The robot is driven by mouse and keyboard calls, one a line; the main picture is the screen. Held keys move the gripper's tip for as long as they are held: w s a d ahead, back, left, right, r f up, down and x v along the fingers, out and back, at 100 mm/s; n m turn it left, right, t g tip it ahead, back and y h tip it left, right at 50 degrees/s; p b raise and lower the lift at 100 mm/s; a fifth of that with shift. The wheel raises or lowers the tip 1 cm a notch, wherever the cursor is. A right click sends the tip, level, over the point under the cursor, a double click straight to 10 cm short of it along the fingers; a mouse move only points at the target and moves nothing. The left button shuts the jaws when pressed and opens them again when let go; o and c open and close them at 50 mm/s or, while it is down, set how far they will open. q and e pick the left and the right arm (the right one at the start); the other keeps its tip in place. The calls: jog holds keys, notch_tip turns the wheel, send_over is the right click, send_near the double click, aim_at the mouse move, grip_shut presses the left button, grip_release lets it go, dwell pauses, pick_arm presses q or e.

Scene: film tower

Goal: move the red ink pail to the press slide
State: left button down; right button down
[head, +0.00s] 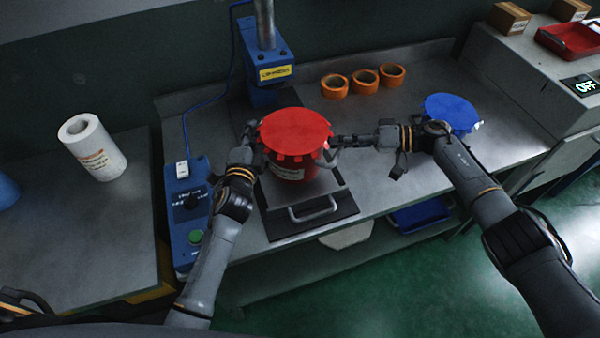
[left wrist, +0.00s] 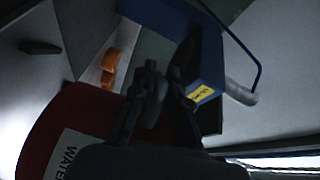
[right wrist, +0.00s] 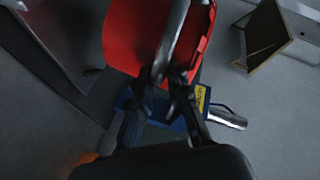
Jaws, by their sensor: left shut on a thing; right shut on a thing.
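The red ink pail (head: 296,134) has a red lid and a white label and is upright. It is over the press slide (head: 320,196), a grey plate with a front handle; I cannot tell whether it touches the plate. My left gripper (head: 252,134) is at the pail's left side, shut on a part of it that is mostly hidden. My right gripper (head: 338,142) is shut on the pail's grey handle at its right side. The pail also fills the lower left of the left wrist view (left wrist: 75,115) and the top of the right wrist view (right wrist: 135,35).
The blue press (head: 268,65) stands behind the pail. A blue-lidded pail (head: 450,108) is right, partly behind my right arm. Several orange tape rolls (head: 364,82) lie at the back. A blue control box (head: 187,212) is at left; a white roll (head: 92,147) stands on the left table.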

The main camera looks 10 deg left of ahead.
jog(key=shift+r, duration=0.3)
pick_arm(q)
jog(key=shift+f+b, duration=0.2)
jog(key=shift+b, duration=0.15)
pick_arm(e)
jog(key=shift+f, duration=0.25)
